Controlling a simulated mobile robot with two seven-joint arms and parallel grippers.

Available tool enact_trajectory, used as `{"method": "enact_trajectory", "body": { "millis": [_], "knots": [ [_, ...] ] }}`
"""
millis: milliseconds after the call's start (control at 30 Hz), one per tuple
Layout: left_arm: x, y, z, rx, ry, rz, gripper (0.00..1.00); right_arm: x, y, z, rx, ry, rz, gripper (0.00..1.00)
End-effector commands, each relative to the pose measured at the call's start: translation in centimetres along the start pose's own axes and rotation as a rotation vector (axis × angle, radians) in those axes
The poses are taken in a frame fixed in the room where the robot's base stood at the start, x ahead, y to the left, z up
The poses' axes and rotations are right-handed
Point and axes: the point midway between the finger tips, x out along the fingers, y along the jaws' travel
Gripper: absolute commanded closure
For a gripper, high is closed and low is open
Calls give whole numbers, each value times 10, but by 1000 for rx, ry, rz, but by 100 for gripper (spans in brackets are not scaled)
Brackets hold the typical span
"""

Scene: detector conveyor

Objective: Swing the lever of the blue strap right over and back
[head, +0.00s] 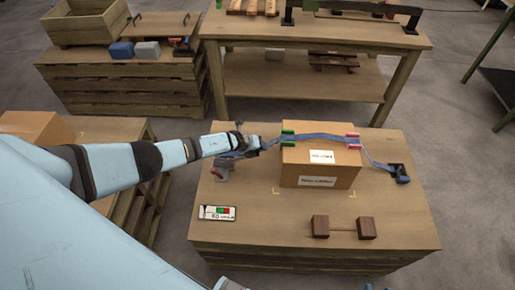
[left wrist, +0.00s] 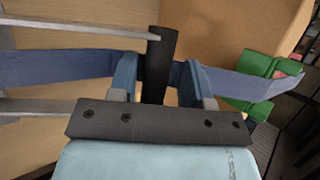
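The blue strap (head: 320,136) runs over a cardboard box (head: 318,165) on the near table. It also crosses the left wrist view (left wrist: 255,84). My left gripper (head: 252,146) is at the strap's left end, beside the box, and partly hides the ratchet there. In the left wrist view, the lever has grey side bars (left wrist: 75,24) and a black grip (left wrist: 161,62). My left fingers (left wrist: 160,80) stand on either side of the black grip, with narrow gaps showing. The strap passes behind the fingers. My right gripper is not in view.
Green (head: 288,138) and pink (head: 353,141) corner guards sit under the strap on the box. A black anchor (head: 399,173) holds the strap's right end. A labelled card (head: 217,213) and a brown two-block piece (head: 343,228) lie in front on the table.

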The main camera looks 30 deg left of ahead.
Motion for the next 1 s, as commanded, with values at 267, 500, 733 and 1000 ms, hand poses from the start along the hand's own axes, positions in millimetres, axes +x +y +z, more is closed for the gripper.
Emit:
{"method": "enact_trajectory", "body": {
  "millis": [267, 500, 733, 1000],
  "knots": [
    [-1, 6, -7, -1, 11, 9, 52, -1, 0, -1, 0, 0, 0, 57],
    [-32, 4, -5, 1, 13, 11, 52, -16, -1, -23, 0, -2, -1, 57],
    [-83, 0, -5, 2, 17, 8, 52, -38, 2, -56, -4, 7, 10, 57],
    [-127, -2, -3, 2, 9, 3, 52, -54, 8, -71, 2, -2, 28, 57]
  ]
}}
